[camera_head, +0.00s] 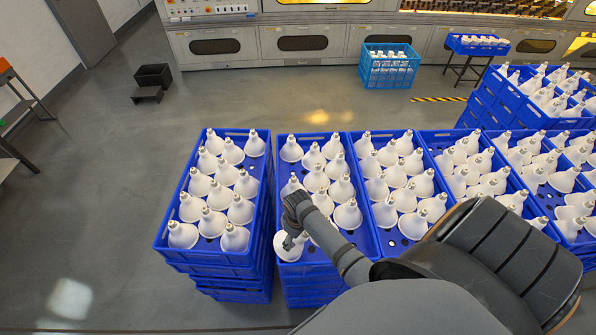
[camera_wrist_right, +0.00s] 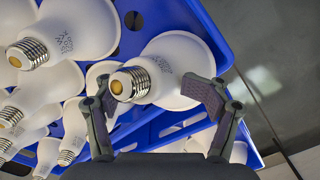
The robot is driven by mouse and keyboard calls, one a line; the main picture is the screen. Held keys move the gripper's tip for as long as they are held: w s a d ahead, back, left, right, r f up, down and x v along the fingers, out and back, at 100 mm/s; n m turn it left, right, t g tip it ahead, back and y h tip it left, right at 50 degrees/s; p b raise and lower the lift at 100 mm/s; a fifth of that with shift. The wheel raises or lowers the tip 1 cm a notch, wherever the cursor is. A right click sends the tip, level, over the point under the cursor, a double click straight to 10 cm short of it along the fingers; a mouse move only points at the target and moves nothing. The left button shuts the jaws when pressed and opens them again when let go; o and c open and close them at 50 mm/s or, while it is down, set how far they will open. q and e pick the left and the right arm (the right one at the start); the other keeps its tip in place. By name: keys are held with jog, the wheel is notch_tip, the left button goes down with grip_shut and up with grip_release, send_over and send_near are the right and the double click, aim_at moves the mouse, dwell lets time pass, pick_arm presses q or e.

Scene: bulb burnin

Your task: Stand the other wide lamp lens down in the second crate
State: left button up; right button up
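The second crate (camera_head: 312,266) from the left is blue and holds several white wide lamps standing lens down, screw bases up. One wide lamp (camera_head: 283,252) stands in its near left corner, partly hidden by my right gripper (camera_head: 291,240). In the right wrist view this lamp (camera_wrist_right: 182,58) has its screw base toward the camera, between the two spread fingers of my right gripper (camera_wrist_right: 158,98). The fingers look open around it; whether one touches the lamp is unclear. My left gripper is not in view.
A full blue crate stack (camera_head: 222,262) stands directly left of the second crate. A third lamp crate (camera_head: 392,246) adjoins on the right, with more crates beyond. My right arm crosses the second and third crates.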

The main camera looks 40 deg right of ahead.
jog(key=shift+w+a+r, duration=0.1)
jog(key=shift+w+r, duration=0.05)
jog(key=shift+w, duration=0.05)
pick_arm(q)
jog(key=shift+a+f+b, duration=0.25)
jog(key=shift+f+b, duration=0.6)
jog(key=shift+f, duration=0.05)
pick_arm(e)
notch_tip(320, 180, up, 12)
jog(key=shift+d, duration=0.2)
jog(key=shift+s, duration=0.1)
